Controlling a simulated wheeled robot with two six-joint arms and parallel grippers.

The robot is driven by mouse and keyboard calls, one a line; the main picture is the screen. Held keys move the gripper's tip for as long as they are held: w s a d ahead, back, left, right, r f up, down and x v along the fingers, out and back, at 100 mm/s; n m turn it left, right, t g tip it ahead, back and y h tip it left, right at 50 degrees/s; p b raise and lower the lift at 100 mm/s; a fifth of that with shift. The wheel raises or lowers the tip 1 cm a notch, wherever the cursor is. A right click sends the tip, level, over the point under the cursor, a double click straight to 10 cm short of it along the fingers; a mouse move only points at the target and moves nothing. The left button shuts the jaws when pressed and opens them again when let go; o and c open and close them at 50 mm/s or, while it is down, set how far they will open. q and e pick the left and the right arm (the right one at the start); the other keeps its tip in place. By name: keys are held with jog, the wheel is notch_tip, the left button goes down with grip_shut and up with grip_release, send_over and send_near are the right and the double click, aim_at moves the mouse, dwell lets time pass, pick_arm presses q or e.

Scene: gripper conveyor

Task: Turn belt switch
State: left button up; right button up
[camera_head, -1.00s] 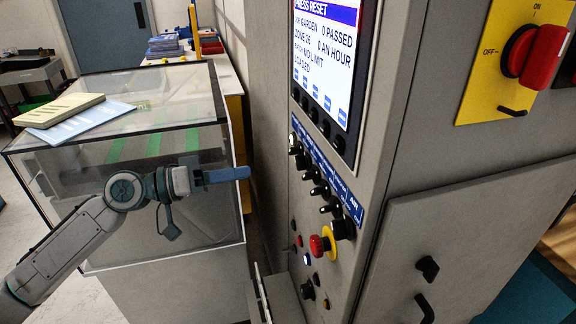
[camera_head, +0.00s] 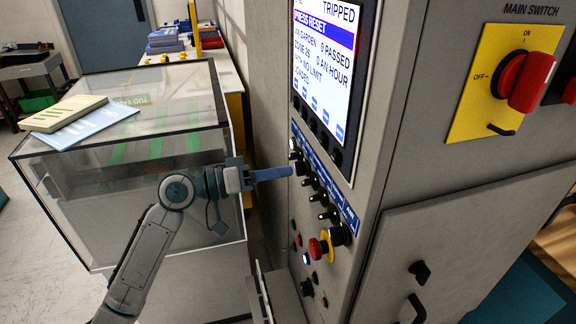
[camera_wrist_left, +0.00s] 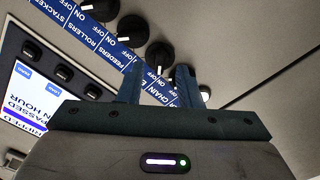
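A column of black knob switches (camera_head: 311,182) runs along a blue label strip on the grey control panel. The left wrist view shows black knobs (camera_wrist_left: 158,55) with white pointers, and labels such as stacker, rollers, feeders and chain. A label after chain, starting with B, is mostly hidden by my gripper, so I cannot make out which knob is the belt switch. My left gripper (camera_head: 288,173) is close to the upper knobs. In the left wrist view its two fingers (camera_wrist_left: 160,84) stand apart, with a knob just beyond them; contact cannot be told. My right gripper is out of view.
A lit screen (camera_head: 324,75) is above the knobs. A red emergency button (camera_head: 317,248) with a yellow ring is below. A red main switch (camera_head: 530,80) on a yellow plate is at the right.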

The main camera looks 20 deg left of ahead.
aim_at(301, 168)
pick_arm(q)
jog(key=shift+p+x, duration=0.35)
jog(key=shift+x, duration=0.9)
grip_shut()
